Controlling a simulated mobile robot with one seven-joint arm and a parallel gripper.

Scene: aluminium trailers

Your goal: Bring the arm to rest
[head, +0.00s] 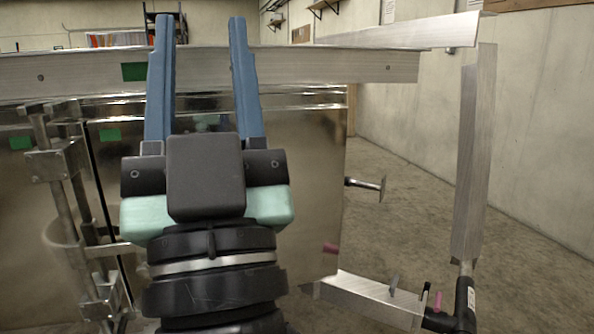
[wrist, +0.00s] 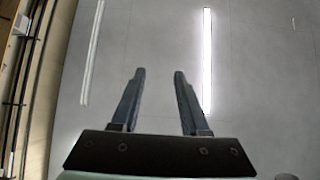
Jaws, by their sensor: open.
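My gripper (head: 201,22) is in the middle left of the head view, with its two blue fingers pointing up and spread apart. Nothing is between the fingers. The gripper stands in front of the aluminium trailer, and its fingertips reach above the trailer's top rail (head: 300,70). In the wrist view my gripper (wrist: 159,73) is also open and empty, with a grey ceiling and a bright strip light (wrist: 207,60) beyond it.
The trailer's metal panels (head: 310,180) fill the left and middle, with a latch bar (head: 60,190) at the left. A metal knob (head: 368,186) sticks out right of the panel. An upright aluminium post (head: 472,160) stands at the right. Bare floor (head: 410,215) shows between panel and post.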

